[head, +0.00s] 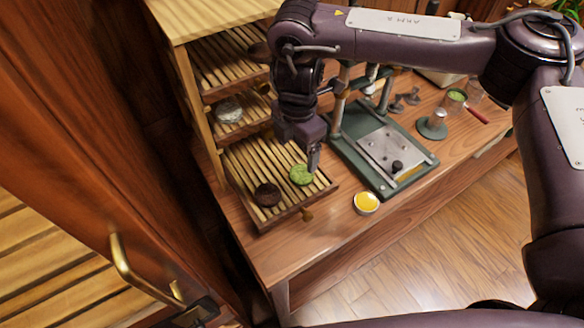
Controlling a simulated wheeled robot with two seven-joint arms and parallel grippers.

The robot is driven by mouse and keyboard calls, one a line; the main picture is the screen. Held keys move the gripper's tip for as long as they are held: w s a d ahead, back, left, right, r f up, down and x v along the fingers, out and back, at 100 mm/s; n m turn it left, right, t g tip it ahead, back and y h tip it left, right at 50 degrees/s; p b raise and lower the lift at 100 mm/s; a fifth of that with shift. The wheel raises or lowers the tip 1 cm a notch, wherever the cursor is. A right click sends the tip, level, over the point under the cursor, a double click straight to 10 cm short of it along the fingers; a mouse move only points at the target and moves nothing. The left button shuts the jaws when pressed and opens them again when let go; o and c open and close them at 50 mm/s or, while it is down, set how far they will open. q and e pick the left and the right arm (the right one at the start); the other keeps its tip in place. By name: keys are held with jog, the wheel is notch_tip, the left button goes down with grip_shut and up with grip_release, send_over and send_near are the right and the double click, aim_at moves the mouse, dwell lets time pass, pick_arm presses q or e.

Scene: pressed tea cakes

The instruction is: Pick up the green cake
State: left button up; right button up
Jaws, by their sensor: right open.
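The green cake (299,175) is a small round disc lying on the slats of the pulled-out bottom wooden tray (244,160), near its right side. A dark brown cake (267,194) lies on the same tray to its left. My right gripper (313,168) reaches down from above, its fingers just right of the green cake and partly in front of its edge. It is open; I cannot tell whether a finger touches the cake. My left gripper is not in view.
The wooden rack (183,90) rises behind the tray, with a pale cake (229,111) on a higher shelf. A green-framed press (424,160) stands to the right. A yellow-filled dish (366,202) sits near the table's front edge. A cabinet door handle (122,262) is at left.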

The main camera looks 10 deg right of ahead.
aim_at(300, 174)
jog(key=f, duration=0.2)
jog(key=shift+s+d+f, duration=0.15)
jog(key=shift+s+f, duration=0.05)
jog(key=shift+f, duration=0.2)
jog(key=f, duration=0.1)
jog(key=f+p, duration=0.2)
jog(key=shift+s+d+f, duration=0.1)
jog(key=shift+d+f, duration=0.15)
jog(key=shift+d, duration=0.05)
jog(key=shift+f, duration=0.6)
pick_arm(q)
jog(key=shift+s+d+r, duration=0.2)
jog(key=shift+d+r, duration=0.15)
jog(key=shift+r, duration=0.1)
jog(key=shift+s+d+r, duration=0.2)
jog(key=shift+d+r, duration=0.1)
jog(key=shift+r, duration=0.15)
pick_arm(e)
jog(key=c, duration=1.1)
jog(key=shift+o, duration=0.2)
